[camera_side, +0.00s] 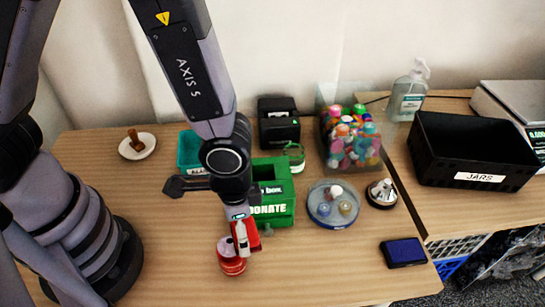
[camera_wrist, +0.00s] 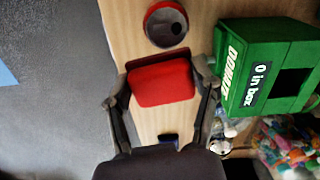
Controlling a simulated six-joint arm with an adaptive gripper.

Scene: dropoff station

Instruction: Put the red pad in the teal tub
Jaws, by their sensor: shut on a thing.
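The red pad (camera_wrist: 162,84) is between the two fingers of my gripper (camera_wrist: 160,78) in the wrist view, and the gripper is shut on it. In the side view the pad (camera_side: 251,234) shows as a small red piece at my gripper (camera_side: 242,237), partly hidden by the fingers. It is over the front middle of the table; its exact height is hard to tell. The teal tub (camera_side: 183,151) stands farther back and to the left, partly hidden behind my arm. Its inside is mostly hidden.
A round red object (camera_side: 231,262) stands close to my gripper. The green donation box (camera_side: 283,211) is just behind it. A blue round tray (camera_side: 333,219), a dark blue pad (camera_side: 403,252) and a clear bin (camera_side: 350,150) are to the right.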

